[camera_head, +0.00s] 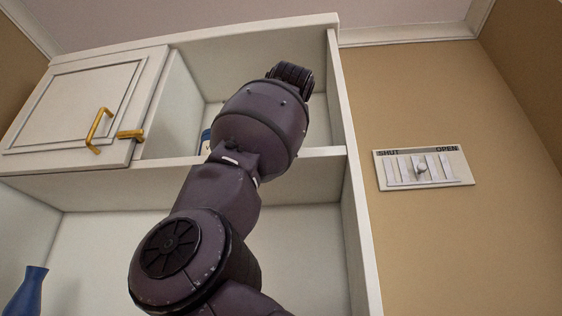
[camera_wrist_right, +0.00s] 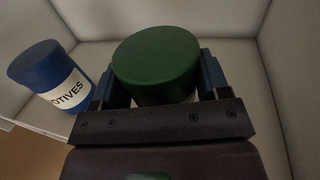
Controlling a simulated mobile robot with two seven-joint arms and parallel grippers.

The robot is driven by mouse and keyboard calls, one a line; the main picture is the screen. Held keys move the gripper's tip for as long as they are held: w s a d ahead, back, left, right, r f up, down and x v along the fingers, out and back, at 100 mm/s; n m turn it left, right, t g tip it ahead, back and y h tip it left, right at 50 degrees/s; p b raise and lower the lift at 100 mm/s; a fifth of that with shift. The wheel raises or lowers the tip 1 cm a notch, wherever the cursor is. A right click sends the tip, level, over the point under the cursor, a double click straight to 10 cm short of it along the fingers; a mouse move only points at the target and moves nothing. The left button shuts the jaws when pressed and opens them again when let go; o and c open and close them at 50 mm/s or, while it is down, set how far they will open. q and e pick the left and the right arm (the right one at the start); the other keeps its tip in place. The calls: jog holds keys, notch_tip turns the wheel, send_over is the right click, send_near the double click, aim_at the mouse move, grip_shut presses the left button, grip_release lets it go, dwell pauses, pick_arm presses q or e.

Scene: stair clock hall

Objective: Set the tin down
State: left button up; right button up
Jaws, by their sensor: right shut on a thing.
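The tin (camera_wrist_right: 156,55) is round with a dark green lid, and a strip of pale side shows below the lid. My right gripper (camera_wrist_right: 160,84) is shut on it, with one finger at each side, inside the pale upper cupboard compartment. I cannot tell whether the tin's base touches the shelf. In the head view my right arm reaches up into this compartment and hides the green tin and the fingers. My left gripper is in neither view.
A blue tin (camera_wrist_right: 50,75) with a white label reading "…OTIVES" stands left of the held tin; its edge shows in the head view (camera_head: 206,141). The cupboard door (camera_head: 80,108) is at left. A SHUT/OPEN slider panel (camera_head: 423,167) is right. A blue vase (camera_head: 27,292) stands lower left.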

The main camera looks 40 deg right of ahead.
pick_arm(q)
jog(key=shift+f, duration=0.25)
pick_arm(e)
jog(key=shift+f, duration=0.2)
jog(key=o, duration=1.2)
